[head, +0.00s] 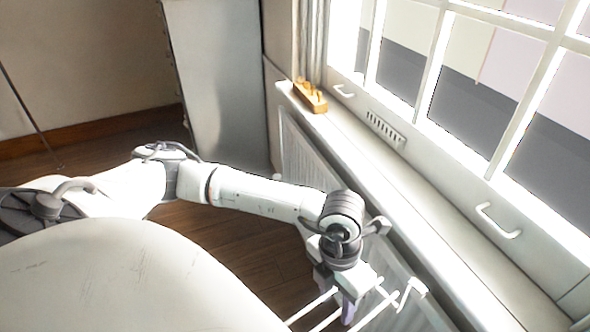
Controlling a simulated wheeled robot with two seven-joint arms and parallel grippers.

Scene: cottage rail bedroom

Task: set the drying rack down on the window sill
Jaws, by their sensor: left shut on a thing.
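My left gripper (345,297) points down at the bottom of the head view and is shut on the drying rack (385,302). The rack is white with thin bars, and its lower part is cut off by the picture's edge. The window sill (385,190) is a long pale ledge running from upper left to lower right under the window. The rack shows on the room side of the sill's front edge, over the radiator. I cannot tell whether it touches the sill. My right gripper is not in view.
An orange-brown wooden object (310,95) sits at the sill's far end, by the curtain. The rest of the visible sill is clear. A radiator (305,150) stands below it. Window handles (498,222) stick out above it. A grey cabinet (218,80) stands at the back.

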